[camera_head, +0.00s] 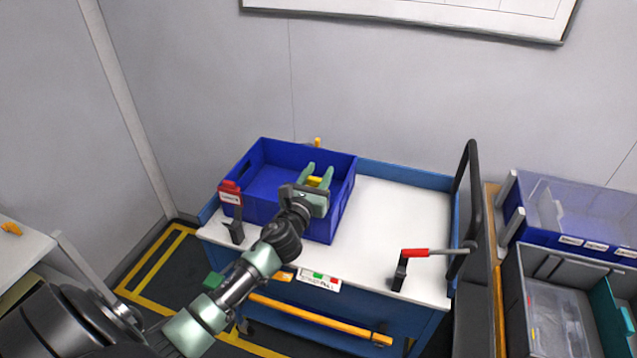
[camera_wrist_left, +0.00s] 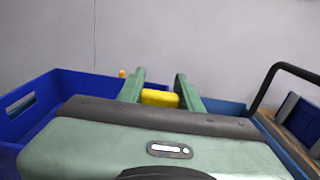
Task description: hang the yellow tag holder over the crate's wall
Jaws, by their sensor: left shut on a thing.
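The yellow tag holder (camera_head: 314,182) is a small yellow block between the fingers of my left gripper (camera_head: 316,175). It also shows in the wrist view (camera_wrist_left: 160,98), between the two green fingers (camera_wrist_left: 158,88). The gripper is shut on it and hides part of it. The blue crate (camera_head: 262,212) stands open on the white cart top. The gripper and holder appear over the crate's right part, near its right wall; I cannot tell whether the holder touches the wall. My right gripper is out of view.
A small orange piece (camera_head: 317,142) shows behind the back wall. The cart top (camera_head: 385,215) right of the crate is clear, except a red-handled clamp (camera_head: 414,254) at its front. A black handle (camera_head: 472,195) rises at right.

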